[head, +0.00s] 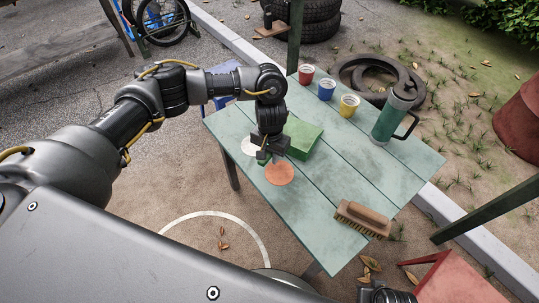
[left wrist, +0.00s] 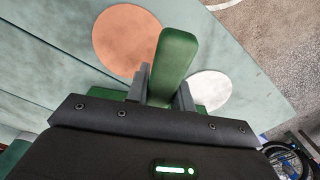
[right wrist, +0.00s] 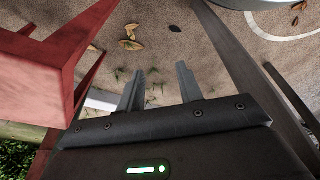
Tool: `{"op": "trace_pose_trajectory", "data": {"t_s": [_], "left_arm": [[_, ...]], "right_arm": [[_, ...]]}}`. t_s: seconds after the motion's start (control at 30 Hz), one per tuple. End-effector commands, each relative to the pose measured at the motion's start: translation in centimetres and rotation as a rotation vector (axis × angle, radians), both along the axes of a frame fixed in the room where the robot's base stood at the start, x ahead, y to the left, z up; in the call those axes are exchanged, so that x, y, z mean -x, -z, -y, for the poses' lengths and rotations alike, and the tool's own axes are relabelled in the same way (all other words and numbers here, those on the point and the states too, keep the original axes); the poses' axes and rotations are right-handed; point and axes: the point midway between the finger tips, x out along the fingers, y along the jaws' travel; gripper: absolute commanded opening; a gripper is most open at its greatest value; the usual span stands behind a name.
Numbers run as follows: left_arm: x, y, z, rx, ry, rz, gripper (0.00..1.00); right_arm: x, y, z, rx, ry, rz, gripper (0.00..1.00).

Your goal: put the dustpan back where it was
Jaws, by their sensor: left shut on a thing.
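The green dustpan (head: 304,137) is at the left part of the pale green table, its wide pan on the far side of my left gripper (head: 264,154). My left gripper is shut on its handle; in the left wrist view the green handle (left wrist: 173,62) stands between the two fingers (left wrist: 161,88). Much of the pan is hidden there by the gripper body. I cannot tell whether the pan touches the table. An orange disc (head: 279,174) and a white disc (head: 249,146) lie flat beside the gripper. My right gripper (right wrist: 157,82) is open and empty, off the table, near a red stool.
The table (head: 336,180) also bears a wooden brush (head: 363,218) at the near edge, red (head: 306,74), blue (head: 326,89) and yellow (head: 349,105) cups, and a green flask (head: 391,118). The table's middle is clear. The red stool (head: 462,282) stands at the lower right.

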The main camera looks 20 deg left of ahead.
Motion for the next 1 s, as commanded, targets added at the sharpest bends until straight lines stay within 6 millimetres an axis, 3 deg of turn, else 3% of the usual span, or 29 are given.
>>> {"op": "trace_pose_trajectory", "data": {"t_s": [0.1, 0.13, 0.27, 0.67, 1.0], "left_arm": [[0.0, 0.2, 0.0, 0.000, -0.001, 0.000, 0.01], [0.0, 0.2, 0.0, 0.000, -0.001, 0.000, 0.27], [0.0, 0.2, 0.0, 0.000, 0.000, 0.000, 0.44], [-0.1, -0.7, 0.0, 0.000, 0.002, 0.002, 0.45], [-0.1, -7.2, 0.0, 0.000, 0.003, 0.003, 0.45]], "right_arm": [[0.0, 0.1, 0.0, 0.000, 0.000, -0.001, 0.36], [0.0, 0.1, 0.0, 0.000, 0.000, -0.001, 0.36], [0.0, 0.1, 0.0, 0.000, 0.000, 0.000, 0.36], [-0.1, -0.2, -0.1, -0.001, 0.000, 0.003, 0.36], [1.6, 5.2, 0.3, 0.007, -0.007, -0.039, 0.36]]}}
